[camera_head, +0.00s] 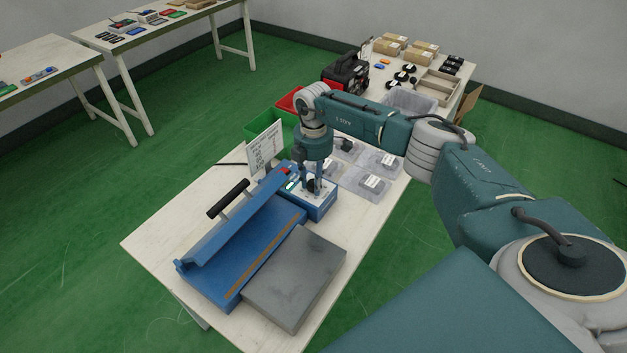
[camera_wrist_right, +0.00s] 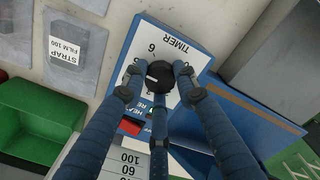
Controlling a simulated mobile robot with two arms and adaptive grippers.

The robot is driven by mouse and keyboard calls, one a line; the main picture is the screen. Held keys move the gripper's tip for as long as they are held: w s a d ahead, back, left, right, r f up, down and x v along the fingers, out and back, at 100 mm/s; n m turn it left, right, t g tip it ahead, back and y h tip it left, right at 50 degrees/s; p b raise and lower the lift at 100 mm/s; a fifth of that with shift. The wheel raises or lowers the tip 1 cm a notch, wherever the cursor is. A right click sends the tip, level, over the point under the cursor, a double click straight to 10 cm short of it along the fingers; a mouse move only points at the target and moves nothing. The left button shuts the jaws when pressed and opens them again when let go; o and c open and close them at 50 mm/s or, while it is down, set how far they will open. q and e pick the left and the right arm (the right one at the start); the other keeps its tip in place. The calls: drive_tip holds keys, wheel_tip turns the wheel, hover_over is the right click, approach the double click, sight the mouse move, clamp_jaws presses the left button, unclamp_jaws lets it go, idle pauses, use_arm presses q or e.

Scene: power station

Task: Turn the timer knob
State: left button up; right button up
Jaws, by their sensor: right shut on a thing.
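The timer knob (camera_wrist_right: 159,84) is round and black, on the white dial face of a blue control box (camera_head: 322,209). In the right wrist view, the box (camera_wrist_right: 200,38) shows the printed word TIMER and numbers around the knob. My right gripper (camera_head: 313,186) points down over the box, and its fingers (camera_wrist_right: 160,74) are closed around the knob. The box belongs to a blue sealer (camera_head: 235,250) with a raised arm and black handle. My left gripper is in neither view.
A grey slab (camera_head: 295,278) lies in front of the sealer on the white table (camera_head: 150,240). A white sign (camera_head: 264,150) stands behind the box. Clear bags (camera_head: 372,184) lie right of it. Green (camera_head: 257,127) and red bins stand behind.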

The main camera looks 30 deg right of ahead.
sight(313, 182)
drive_tip(key=shift+w+r, duration=0.15)
drive_tip(key=o, duration=1.1)
drive_tip(key=shift+o, duration=0.2)
wheel_tip(313, 182, up, 12)
